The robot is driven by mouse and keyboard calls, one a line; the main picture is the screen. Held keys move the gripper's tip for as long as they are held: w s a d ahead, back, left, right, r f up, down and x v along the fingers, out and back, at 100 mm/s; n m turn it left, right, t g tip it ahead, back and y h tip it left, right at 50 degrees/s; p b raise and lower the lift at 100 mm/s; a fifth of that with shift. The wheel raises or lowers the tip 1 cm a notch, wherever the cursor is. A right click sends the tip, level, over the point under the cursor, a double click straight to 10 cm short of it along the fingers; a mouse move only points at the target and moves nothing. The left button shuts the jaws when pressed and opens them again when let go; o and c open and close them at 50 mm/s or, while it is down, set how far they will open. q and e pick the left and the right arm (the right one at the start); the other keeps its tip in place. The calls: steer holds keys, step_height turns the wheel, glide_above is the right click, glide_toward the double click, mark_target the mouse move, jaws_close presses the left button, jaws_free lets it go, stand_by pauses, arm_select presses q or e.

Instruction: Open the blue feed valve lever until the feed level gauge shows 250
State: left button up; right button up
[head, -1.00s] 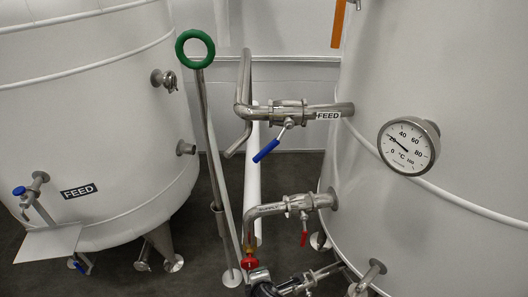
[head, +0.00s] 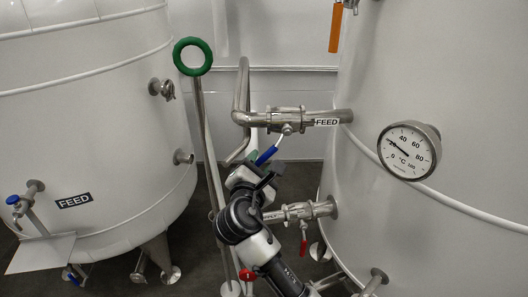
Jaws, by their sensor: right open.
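The blue feed valve lever (head: 267,155) hangs slanting down and to the left from the steel valve (head: 286,119) on the pipe labelled FEED (head: 326,122). My right gripper (head: 262,164) is open at the lower end of the lever, coming up from below. It covers part of the lever's tip, and I cannot tell whether it touches it. A round dial (head: 409,151) on the right tank is marked °C. I see no gauge that reads as a feed level gauge. My left gripper is not in view.
A red lever (head: 303,246) hangs from the lower supply pipe (head: 300,210), close to my right arm. A tall rod with a green ring (head: 193,41) stands to the left of my gripper. The FEED tank (head: 95,130) is at left, the right tank (head: 455,80) at right.

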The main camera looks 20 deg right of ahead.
mark_target(262, 162)
steer(key=shift+x, duration=2.15)
steer(key=shift+c, duration=0.3)
jaws_close()
steer(key=shift+p, duration=0.35)
